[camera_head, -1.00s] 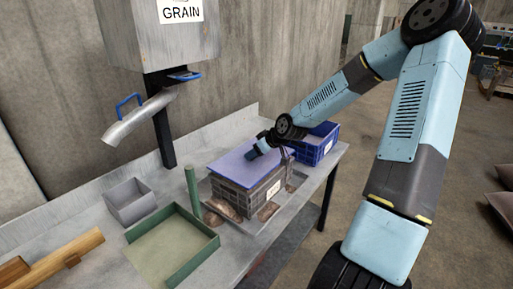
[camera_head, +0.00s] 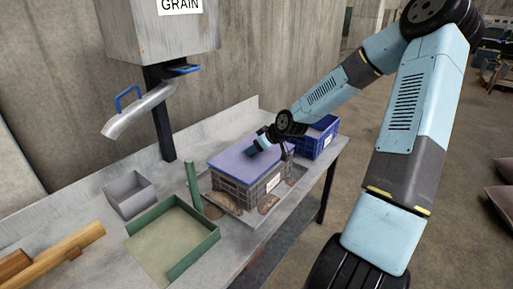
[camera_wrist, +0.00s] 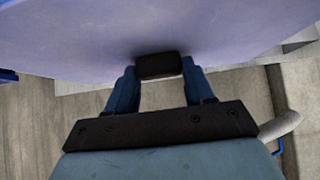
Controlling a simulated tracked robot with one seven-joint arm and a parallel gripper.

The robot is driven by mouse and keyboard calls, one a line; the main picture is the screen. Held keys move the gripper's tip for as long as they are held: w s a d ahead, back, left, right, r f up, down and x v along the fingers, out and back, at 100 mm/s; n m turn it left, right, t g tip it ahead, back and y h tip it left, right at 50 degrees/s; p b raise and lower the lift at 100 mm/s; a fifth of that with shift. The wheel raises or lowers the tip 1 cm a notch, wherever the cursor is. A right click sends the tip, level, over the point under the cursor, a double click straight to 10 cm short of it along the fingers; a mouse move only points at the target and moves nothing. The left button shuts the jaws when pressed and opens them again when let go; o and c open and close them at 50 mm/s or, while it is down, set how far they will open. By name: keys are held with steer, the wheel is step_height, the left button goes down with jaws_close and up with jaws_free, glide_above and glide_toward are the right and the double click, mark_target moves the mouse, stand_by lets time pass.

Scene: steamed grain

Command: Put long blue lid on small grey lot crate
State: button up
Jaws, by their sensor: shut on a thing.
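The long blue lid (camera_head: 232,163) is a flat lavender-blue plate. It lies over the top of the small grey lot crate (camera_head: 272,184), covering its opening, and looks roughly level and lined up with it. I cannot tell whether its edges are fully seated. My gripper (camera_head: 256,147) is at the lid's far right part, shut on the lid's dark handle. In the wrist view the black handle (camera_wrist: 158,66) sits between the two blue fingers of my gripper (camera_wrist: 158,80), with the lid's underside or face (camera_wrist: 80,35) filling the top.
The crate stands on a shallow grey tray (camera_head: 236,212) with brown lumps around it. A blue crate (camera_head: 318,143) is close behind on the right. A green post (camera_head: 193,185), green tray (camera_head: 172,275), grey bin (camera_head: 130,196) and wooden piece (camera_head: 50,252) lie left.

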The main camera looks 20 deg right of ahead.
steer(key=shift+s+f, duration=0.1)
steer(key=shift+f, duration=0.55)
stand_by(1.0)
steer(key=o, duration=1.4)
steer(key=shift+o, duration=0.2)
steer(key=shift+d, duration=0.1)
steer(key=v, duration=1.3)
steer(key=shift+s+r, duration=0.15)
steer(key=shift+r, duration=0.05)
